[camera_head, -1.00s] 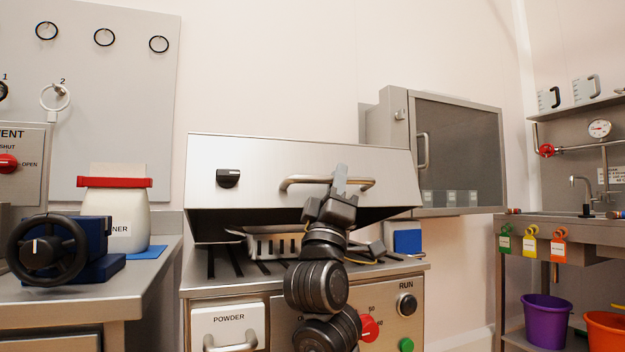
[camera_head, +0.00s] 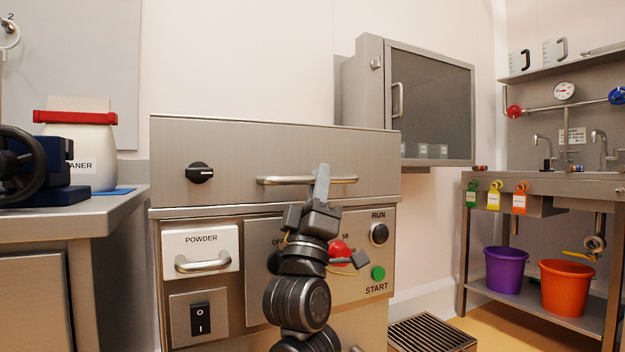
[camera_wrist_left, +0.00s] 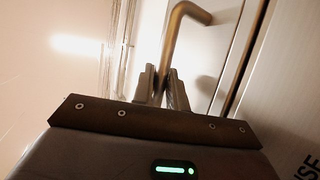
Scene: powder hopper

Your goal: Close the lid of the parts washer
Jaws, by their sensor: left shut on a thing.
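The parts washer's steel lid (camera_head: 245,145) is down in the head view. Its front face stands nearly upright, and its lower edge lies along the top of the washer body (camera_head: 262,260); no gap is visible there. A bar handle (camera_head: 280,181) runs across the lid front. My left gripper (camera_head: 322,182) is at the right part of this handle. In the left wrist view, the fingers (camera_wrist_left: 166,88) are shut on the handle (camera_wrist_left: 173,38), close to its bent end. The washer's inside is hidden under the lid. My right gripper is not in view.
A powder drawer (camera_head: 201,248), a rocker switch (camera_head: 201,318), a red knob (camera_head: 338,249) and a green start button (camera_head: 378,273) are on the washer front. A bench (camera_head: 95,222) stands left, a wall cabinet (camera_head: 430,100) behind right. Buckets (camera_head: 506,270) sit under the sink.

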